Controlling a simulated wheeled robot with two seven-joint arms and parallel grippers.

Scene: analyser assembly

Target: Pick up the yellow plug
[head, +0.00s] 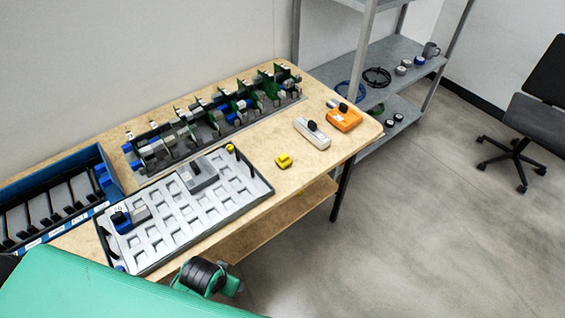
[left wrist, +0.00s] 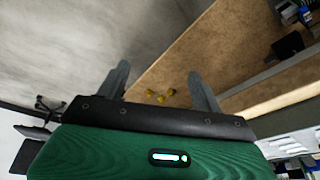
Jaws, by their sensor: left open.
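The yellow plug (head: 283,161) lies alone on the wooden table (head: 262,190), right of the grey tray and near the front edge. In the left wrist view it shows as small yellow lumps (left wrist: 160,98) between the fingers in the picture, some way beyond them. My left gripper (left wrist: 158,69) is open and its fingers are apart, with nothing seen held. In the head view, my green arm with a black joint comes in at the bottom left; its fingers cannot be made out there. My right gripper is not in view.
A grey tray (head: 152,268) with pockets holds a grey block (head: 198,174) and a small yellow-topped part (head: 230,148). Behind it stands a row of green and grey modules (head: 205,117). A white device (head: 312,132) and an orange device (head: 344,118) lie right. The table around the plug is clear.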

